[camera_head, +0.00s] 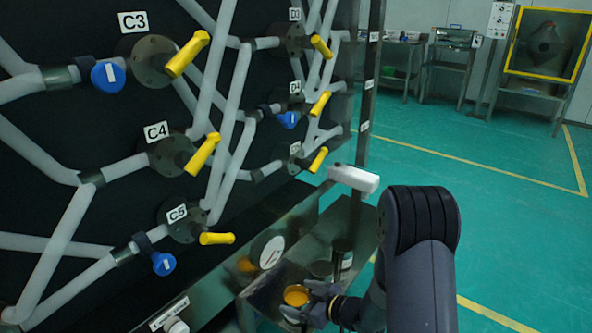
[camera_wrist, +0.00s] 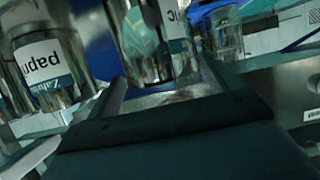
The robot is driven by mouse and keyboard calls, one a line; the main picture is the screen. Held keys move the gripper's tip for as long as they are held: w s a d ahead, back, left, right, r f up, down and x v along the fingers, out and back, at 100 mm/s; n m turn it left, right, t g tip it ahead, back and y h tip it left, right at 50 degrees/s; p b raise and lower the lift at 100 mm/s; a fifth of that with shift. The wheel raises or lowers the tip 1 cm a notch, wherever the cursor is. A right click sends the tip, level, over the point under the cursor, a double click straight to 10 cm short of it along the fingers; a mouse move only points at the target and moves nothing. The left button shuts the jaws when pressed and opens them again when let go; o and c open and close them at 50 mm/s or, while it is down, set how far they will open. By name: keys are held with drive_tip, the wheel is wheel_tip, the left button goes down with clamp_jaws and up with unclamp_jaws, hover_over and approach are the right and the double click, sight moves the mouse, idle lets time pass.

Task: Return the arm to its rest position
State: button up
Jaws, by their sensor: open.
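My arm reaches down into the lower middle of the head view. My gripper (camera_head: 303,302) is low over a metal shelf (camera_head: 262,297) at the foot of the black panel. It is open. A round orange-yellow piece (camera_head: 296,295) shows right at the fingers; whether they touch it I cannot tell. In the wrist view my gripper (camera_wrist: 163,88) has a finger on each side of a clear glass jar (camera_wrist: 145,45). The jar stands between or just beyond the fingers; contact is not clear. The dark palm hides its lower part.
Another labelled jar (camera_wrist: 48,70) stands left in the wrist view, and a glass (camera_wrist: 226,35) stands to the right. The black panel (camera_head: 60,150) with grey pipes and yellow handles (camera_head: 187,54) fills the left. A white box (camera_head: 353,179) juts out near my arm. Green floor (camera_head: 500,220) is clear.

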sight(287, 294)
drive_tip(key=b+x, duration=0.1)
drive_tip(key=x, duration=0.2)
drive_tip(key=shift+w+a+f, duration=0.1)
drive_tip(key=shift+a+f, duration=0.1)
wheel_tip(287, 294, up, 2)
drive_tip(key=shift+d+r+p, duration=0.1)
drive_tip(key=shift+p, duration=0.65)
drive_tip(key=shift+r, duration=0.45)
drive_tip(key=shift+f, duration=0.15)
